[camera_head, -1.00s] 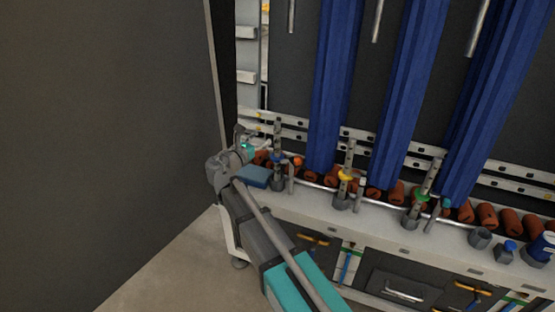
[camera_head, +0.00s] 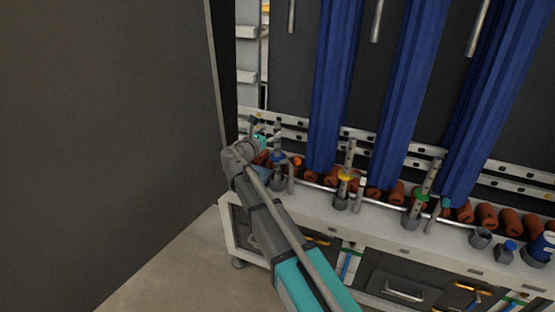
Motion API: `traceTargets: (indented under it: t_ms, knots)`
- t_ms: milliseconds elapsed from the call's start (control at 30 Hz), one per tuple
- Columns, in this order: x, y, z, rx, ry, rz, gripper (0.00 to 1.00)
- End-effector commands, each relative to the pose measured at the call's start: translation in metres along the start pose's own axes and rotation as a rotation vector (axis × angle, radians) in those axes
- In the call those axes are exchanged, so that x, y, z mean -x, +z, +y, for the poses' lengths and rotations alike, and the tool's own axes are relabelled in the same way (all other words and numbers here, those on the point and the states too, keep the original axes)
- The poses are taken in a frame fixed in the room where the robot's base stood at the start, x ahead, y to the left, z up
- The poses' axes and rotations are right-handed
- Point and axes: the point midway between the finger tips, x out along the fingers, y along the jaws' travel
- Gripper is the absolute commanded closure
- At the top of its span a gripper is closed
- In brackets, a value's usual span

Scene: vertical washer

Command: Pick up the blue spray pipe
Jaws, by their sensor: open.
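The blue spray pipe (camera_head: 279,157) is a grey upright pipe with a blue ring, standing in a dark holder at the left end of the white bench. Similar pipes with a yellow ring (camera_head: 346,176) and a green ring (camera_head: 421,197) stand to its right. My gripper (camera_head: 262,127) is at the far end of my arm, just left of the upper part of the blue-ringed pipe. It is open. It is small and partly hidden by my wrist, and I cannot tell whether it touches the pipe or whether the pipe is between the fingers.
Blue curtain-like strips (camera_head: 405,95) hang behind the bench (camera_head: 310,200). A row of red-brown rollers (camera_head: 487,215) runs along its back. Blue-capped containers (camera_head: 507,250) stand at the right. A large dark panel (camera_head: 110,130) rises close on the left of my arm.

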Motion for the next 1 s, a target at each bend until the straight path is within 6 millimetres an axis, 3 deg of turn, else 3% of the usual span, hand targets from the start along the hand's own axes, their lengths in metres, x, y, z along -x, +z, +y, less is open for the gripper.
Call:
traceTargets:
  t_ms: [200, 400, 1000]
  knots:
    - [-0.027, -0.001, -0.001, 0.0, -0.001, 0.0, 0.25]
    - [-0.041, -0.001, -0.001, 0.0, 0.001, 0.0, 0.25]
    - [-0.042, -0.001, -0.001, 0.0, 0.001, 0.0, 0.27]
